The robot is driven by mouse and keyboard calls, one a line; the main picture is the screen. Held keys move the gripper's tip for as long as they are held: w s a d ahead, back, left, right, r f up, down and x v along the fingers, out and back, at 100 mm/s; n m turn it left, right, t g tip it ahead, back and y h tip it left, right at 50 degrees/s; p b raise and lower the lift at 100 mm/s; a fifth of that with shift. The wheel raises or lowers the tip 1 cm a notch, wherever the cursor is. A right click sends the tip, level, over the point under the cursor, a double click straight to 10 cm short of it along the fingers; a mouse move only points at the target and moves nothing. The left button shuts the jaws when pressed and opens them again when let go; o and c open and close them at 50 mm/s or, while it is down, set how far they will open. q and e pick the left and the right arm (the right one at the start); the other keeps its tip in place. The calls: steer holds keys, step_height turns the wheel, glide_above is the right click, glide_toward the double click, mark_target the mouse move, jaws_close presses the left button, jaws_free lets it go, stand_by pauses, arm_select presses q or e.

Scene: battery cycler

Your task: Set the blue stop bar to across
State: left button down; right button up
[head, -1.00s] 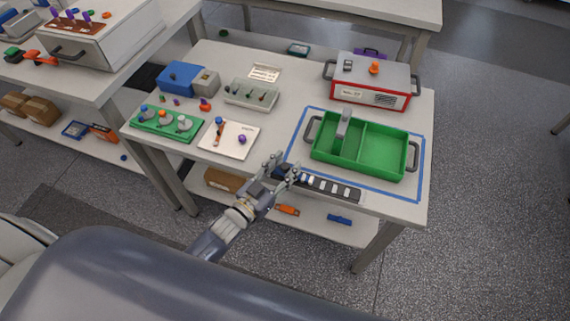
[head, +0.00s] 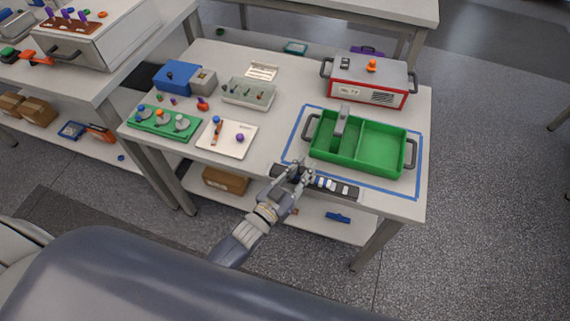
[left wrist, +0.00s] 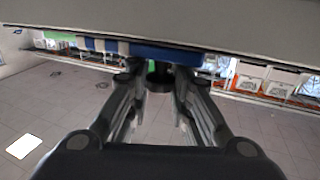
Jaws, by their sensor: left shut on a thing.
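My left gripper (head: 299,173) is over the dark strip (head: 337,188) with a row of white pieces, at the table's front edge. In the left wrist view, its fingers (left wrist: 157,80) close around a small dark piece (left wrist: 159,73). A blue bar-like band (left wrist: 165,53) crosses just beyond the fingertips; it looks like the blue stop bar, but I cannot be sure. The fingers hide that part of the strip in the head view, so I cannot tell the bar's setting. My right gripper is not in view.
A green two-compartment tray (head: 403,137) stands inside a blue tape outline, just behind the strip. A red and white box (head: 366,82) is behind it. A white plate (head: 225,151) and a green plate (head: 140,126) with knobs lie to the left.

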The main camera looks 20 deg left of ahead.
mark_target(329, 184)
arm_select(q)
steer(key=d, duration=0.7)
steer(key=shift+s+d+b, duration=0.15)
steer(key=shift+d+b, duration=0.15)
steer(key=shift+d, duration=0.1)
steer(key=c, duration=1.4)
jaws_free()
steer(key=shift+d, duration=0.2)
steer(key=shift+a, duration=0.1)
steer(key=shift+s+a, duration=0.1)
steer(key=shift+s, duration=0.05)
steer(key=v, duration=1.1)
steer(key=shift+s, duration=0.35)
